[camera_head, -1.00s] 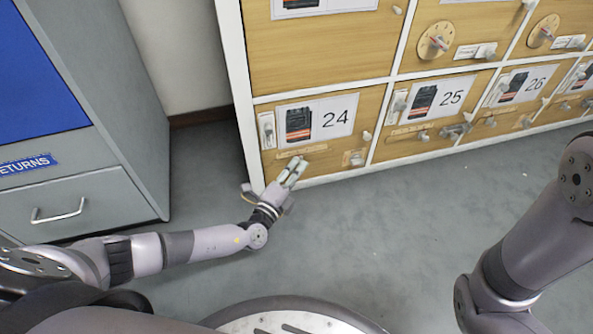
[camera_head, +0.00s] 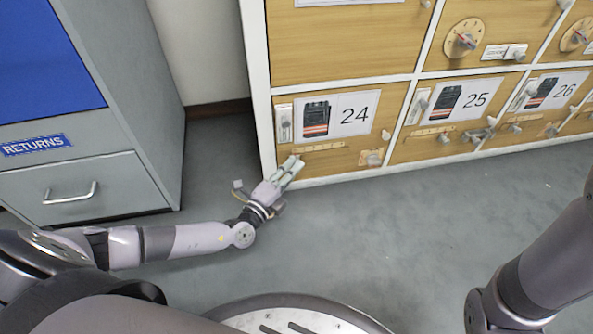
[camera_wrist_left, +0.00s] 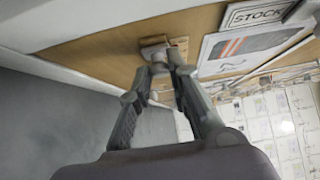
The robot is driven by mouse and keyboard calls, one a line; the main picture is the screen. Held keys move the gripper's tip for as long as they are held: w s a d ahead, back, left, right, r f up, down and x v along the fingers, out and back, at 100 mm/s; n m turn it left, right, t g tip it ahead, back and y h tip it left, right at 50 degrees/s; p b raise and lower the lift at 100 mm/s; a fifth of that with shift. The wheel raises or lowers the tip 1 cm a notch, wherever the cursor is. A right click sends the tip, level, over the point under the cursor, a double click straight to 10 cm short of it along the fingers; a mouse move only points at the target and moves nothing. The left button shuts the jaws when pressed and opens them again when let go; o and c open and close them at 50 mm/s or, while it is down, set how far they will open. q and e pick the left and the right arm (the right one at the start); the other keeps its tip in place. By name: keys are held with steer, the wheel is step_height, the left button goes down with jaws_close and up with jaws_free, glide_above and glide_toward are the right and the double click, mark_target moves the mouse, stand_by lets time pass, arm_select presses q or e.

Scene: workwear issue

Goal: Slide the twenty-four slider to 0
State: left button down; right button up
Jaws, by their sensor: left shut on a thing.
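Door 24 (camera_head: 347,116) is a wooden locker door in the bottom row, with its number card in the upper part. Its slider track (camera_head: 322,147) is a pale horizontal strip below the card. My left gripper (camera_head: 292,166) is at the left end of this strip, at the door's lower left. In the left wrist view, the left fingers (camera_wrist_left: 160,68) are closed on the small grey slider knob (camera_wrist_left: 155,49) in front of its plate (camera_wrist_left: 180,46). The fingers partly hide the knob, and I cannot read the scale marks. My right gripper is out of view.
A white latch (camera_head: 284,122) is left of the card, and a small block (camera_head: 370,158) is at the door's lower right. Door 25 (camera_head: 453,118) adjoins on the right. The grey returns cabinet (camera_head: 160,110) stands at left. The floor (camera_head: 370,240) in front is clear.

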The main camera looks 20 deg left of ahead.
arm_select(q)
steer(key=c, duration=1.7)
jaws_free()
steer(key=shift+a, duration=0.35)
steer(key=shift+o, duration=1.1)
steer(key=shift+d, duration=0.1)
steer(key=shift+s, duration=0.1)
steer(key=s+a, duration=0.2)
steer(key=s, duration=0.9)
steer(key=shift+s, duration=0.35)
steer(key=shift+a, duration=0.1)
